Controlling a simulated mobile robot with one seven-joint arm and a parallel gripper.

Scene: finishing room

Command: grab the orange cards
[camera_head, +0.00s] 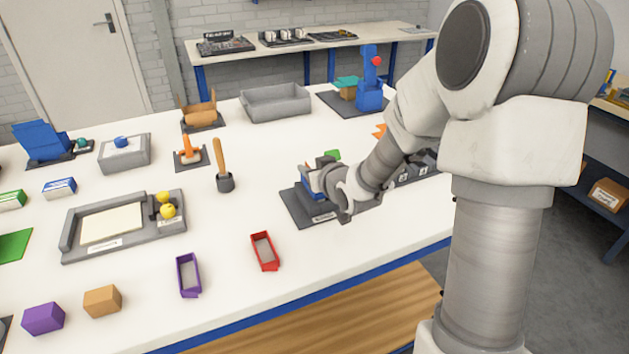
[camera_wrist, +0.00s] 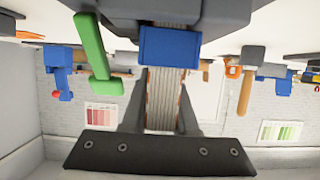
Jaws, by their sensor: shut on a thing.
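The orange cards (camera_wrist: 163,103) show in the wrist view as an upright stack of pale, striped edges with thin orange-brown sides. My gripper (camera_wrist: 161,88) has its two dark fingers along both sides of the stack, shut on it. A blue block-like part (camera_wrist: 170,46) is right at the fingertips; I cannot tell whether the stack is still inside it. In the head view my gripper (camera_head: 313,184) is low over a dark mat (camera_head: 295,208) with a blue thing (camera_head: 309,195) on it. The cards are mostly hidden there by my wrist.
A red tray (camera_head: 264,251) and a purple tray (camera_head: 188,275) lie towards the front. A wooden-handled tool (camera_head: 222,165) stands to the left. The front-right tabletop is clear.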

